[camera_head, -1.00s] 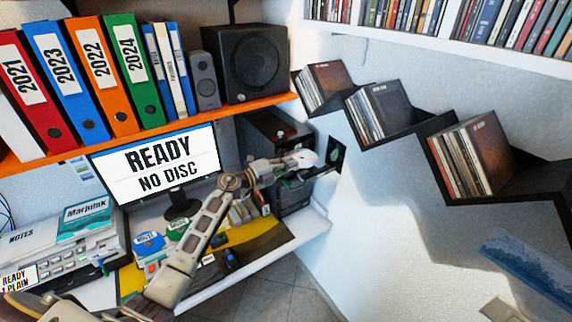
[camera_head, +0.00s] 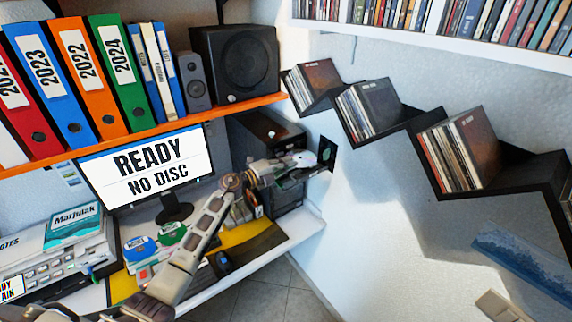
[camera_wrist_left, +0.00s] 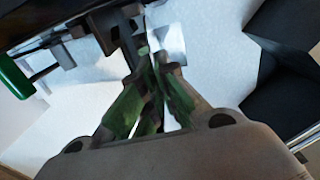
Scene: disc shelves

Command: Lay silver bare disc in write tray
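My left gripper (camera_head: 308,170) reaches across the desk beside the dark computer tower (camera_head: 266,128), close to a small black square (camera_head: 327,153) on the white wall. In the left wrist view its green-padded fingers (camera_wrist_left: 152,62) converge and look shut, with nothing clearly visible between them. A pale bluish patch (camera_wrist_left: 166,40) shows just past the tips; I cannot tell what it is. The monitor (camera_head: 150,168) reads READY NO DISC. My right gripper is not in view.
An orange shelf (camera_head: 150,133) with binders and speakers hangs above. Stepped black wall shelves (camera_head: 400,128) hold disc cases at right. Open floor (camera_head: 275,290) shows below the desk.

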